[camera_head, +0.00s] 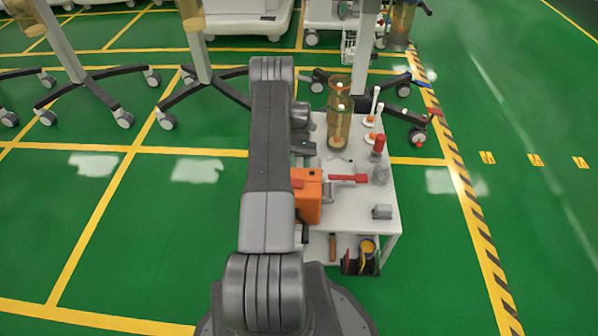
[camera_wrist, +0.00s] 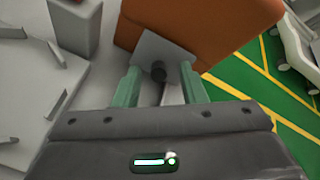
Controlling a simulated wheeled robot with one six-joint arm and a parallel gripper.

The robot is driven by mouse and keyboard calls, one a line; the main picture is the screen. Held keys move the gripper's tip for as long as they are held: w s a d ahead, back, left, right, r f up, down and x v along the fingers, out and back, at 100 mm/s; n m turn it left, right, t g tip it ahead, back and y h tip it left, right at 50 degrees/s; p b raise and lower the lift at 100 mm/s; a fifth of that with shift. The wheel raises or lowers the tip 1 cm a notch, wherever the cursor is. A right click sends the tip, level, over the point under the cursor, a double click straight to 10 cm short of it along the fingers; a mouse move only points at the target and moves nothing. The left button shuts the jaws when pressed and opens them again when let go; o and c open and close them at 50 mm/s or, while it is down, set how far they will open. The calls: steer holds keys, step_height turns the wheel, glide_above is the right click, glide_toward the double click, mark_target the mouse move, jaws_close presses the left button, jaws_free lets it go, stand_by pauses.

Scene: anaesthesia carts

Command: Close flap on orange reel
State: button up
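The orange reel (camera_head: 309,198) stands on the left side of the white cart top, partly hidden by my arm. Which part is the flap is not clear.
The white cart top (camera_head: 345,225) also holds amber cylinders (camera_head: 340,120), a red-capped grey bottle (camera_head: 379,160) and a small grey block (camera_head: 382,212). A lower shelf holds a dark container (camera_head: 360,258). Wheeled stand legs (camera_head: 385,110) are behind.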

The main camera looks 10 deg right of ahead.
step_height(320, 180, up, 10)
steer(key=p, duration=0.2)
steer(key=shift+f, duration=0.15)
steer(key=shift+p, duration=0.3)
